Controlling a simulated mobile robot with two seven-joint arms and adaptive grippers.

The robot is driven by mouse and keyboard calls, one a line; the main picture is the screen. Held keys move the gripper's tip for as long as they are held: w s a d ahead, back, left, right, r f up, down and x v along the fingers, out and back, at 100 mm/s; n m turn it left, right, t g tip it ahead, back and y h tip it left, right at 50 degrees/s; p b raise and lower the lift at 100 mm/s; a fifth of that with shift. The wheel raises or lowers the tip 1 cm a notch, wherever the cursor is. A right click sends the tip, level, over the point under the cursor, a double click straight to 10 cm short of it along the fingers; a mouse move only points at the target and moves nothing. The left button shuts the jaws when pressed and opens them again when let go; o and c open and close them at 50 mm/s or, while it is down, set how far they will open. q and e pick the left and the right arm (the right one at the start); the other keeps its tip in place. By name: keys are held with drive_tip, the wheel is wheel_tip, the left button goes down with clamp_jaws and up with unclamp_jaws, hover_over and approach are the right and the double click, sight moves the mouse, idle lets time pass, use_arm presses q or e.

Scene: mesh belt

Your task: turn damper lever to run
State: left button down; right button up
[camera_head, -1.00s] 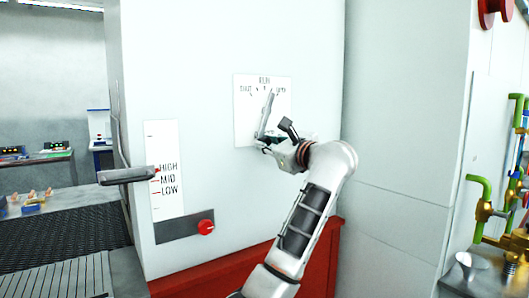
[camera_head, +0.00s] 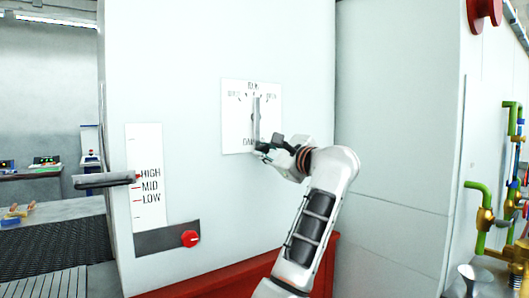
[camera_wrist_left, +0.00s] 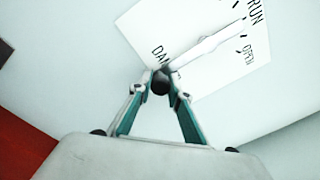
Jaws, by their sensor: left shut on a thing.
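The damper plate (camera_head: 235,120) is a white square on the pale wall, marked SHUT, RUN and OPEN along its top. It also shows tilted in the left wrist view (camera_wrist_left: 185,22). The grey damper lever (camera_head: 256,115) stands almost upright, its tip just below the RUN label. In the left wrist view the lever (camera_wrist_left: 205,47) runs up and right towards RUN. My left gripper (camera_head: 263,148) is at the lower end of the lever. Its fingertips (camera_wrist_left: 162,87) are closed around a dark round part there, and they partly hide it. My right gripper is not in view.
A HIGH/MID/LOW scale (camera_head: 147,185) with a dark side handle (camera_head: 104,180) is left of the plate. A red knob (camera_head: 189,239) sits below it. A mesh belt (camera_head: 60,243) lies at far left. Green pipes (camera_head: 483,240) stand at right.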

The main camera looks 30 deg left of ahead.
use_arm(q)
drive_tip(key=c, duration=1.8)
unclamp_jaws()
drive_tip(key=shift+c, duration=0.2)
drive_tip(key=v, duration=1.2)
